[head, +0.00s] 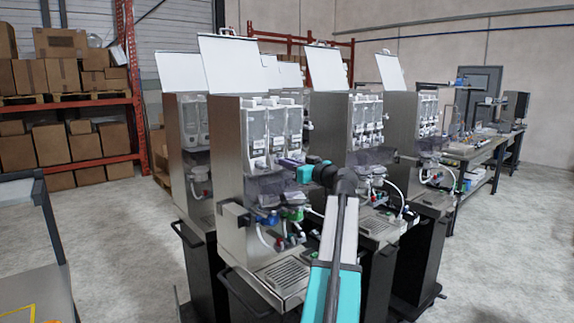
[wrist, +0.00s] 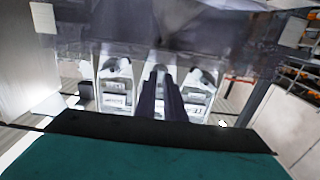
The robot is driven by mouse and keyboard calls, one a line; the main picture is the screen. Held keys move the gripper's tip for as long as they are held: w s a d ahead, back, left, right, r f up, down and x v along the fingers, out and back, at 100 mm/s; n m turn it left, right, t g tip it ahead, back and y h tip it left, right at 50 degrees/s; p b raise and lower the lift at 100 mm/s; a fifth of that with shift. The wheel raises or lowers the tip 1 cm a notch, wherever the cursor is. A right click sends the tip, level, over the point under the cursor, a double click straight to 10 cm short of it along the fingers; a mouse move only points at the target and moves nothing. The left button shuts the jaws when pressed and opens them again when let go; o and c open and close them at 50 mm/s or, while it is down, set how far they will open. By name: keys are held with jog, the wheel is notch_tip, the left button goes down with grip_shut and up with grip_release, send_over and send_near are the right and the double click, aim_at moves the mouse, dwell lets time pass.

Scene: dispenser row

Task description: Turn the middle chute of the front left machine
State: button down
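The front left machine (head: 229,160) is a steel dispenser with a raised white lid and several clear canisters in a row at its upper front. My gripper (head: 284,162) reaches in from the right, its dark fingers just below the canisters. In the wrist view, my gripper's fingers (wrist: 160,75) point at the middle canister and largely cover its lower front. The left canister (wrist: 115,95) and right canister (wrist: 199,100) show on either side. The middle chute is hidden or too dark to make out. I cannot tell whether the fingers are open, or touch or hold it.
Blue and green valve parts (head: 290,213) and a drip tray (head: 287,279) are below my gripper on the same machine. Another machine (head: 340,140) stands close on the right, with more behind. Cardboard boxes (head: 62,77) fill a red rack at left. Open floor (head: 115,225) lies left of the machines.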

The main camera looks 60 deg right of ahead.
jog(key=shift+m, duration=0.3)
jog(key=shift+d+f+m+p, duration=0.1)
jog(key=shift+m+p, duration=0.8)
jog(key=shift+m, duration=4.95)
jog(key=shift+d+f+m+p, duration=0.1)
jog(key=shift+m+p, duration=0.8)
jog(key=shift+m, duration=4.95)
